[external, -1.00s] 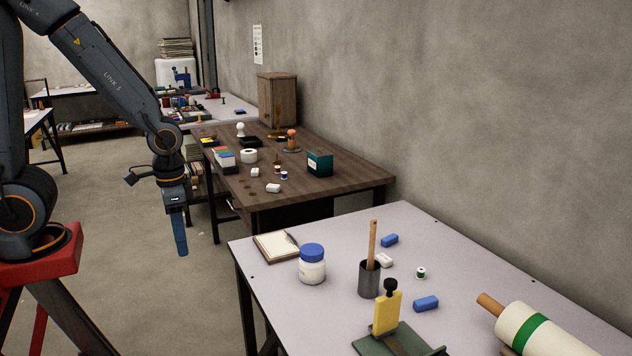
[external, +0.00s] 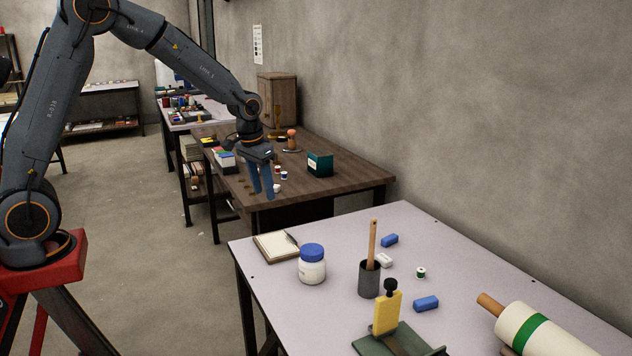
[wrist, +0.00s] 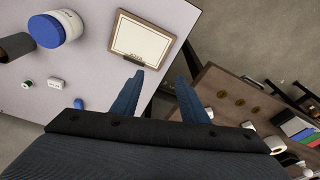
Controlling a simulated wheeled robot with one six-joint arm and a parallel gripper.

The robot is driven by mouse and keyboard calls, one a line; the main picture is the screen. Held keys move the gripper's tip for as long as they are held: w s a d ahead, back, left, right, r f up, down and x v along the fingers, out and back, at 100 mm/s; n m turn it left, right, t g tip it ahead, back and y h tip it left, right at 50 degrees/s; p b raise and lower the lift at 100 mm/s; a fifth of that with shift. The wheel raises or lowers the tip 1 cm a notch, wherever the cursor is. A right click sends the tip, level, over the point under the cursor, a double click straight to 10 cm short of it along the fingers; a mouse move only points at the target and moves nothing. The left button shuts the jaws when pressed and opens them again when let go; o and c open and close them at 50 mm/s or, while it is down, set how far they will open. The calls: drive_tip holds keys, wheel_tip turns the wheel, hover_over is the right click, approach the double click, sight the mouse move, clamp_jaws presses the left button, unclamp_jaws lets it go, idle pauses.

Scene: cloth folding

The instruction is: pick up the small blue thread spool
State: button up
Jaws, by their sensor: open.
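The small blue thread spool (external: 284,175) stands on the brown wooden table, white at its ends, with a red spool (external: 277,168) close behind it. My gripper (external: 262,195) is open and empty, its two blue fingers pointing down to the left of the spool in the external view. It appears above the near front part of the brown table. The wrist view shows both fingers of my gripper (wrist: 160,76) apart with nothing between them. I cannot make out the blue spool in the wrist view.
A white eraser (external: 277,188) and a dark green box (external: 320,164) are near the spool. The grey table (external: 330,225) in front holds a clipboard (external: 276,245), a jar (external: 312,268), a brush cup (external: 369,280) and a green spool (external: 420,272). Coins (wrist: 222,94) lie on the brown table.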

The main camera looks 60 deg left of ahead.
drive_tip(key=w+a+n, duration=0.2)
drive_tip(key=w+a, duration=0.6)
drive_tip(key=a, duration=0.2)
drive_tip(key=n+t+y+b, duration=0.2)
approach(279, 172)
drive_tip(key=w+f, duration=0.1)
drive_tip(key=x, duration=0.2)
drive_tip(key=p+x, duration=0.1)
drive_tip(key=x, duration=0.4)
drive_tip(key=shift+a+f+p, duration=0.15)
drive_tip(key=shift+a+p, duration=0.15)
drive_tip(key=shift+s, duration=0.1)
clamp_jaws()
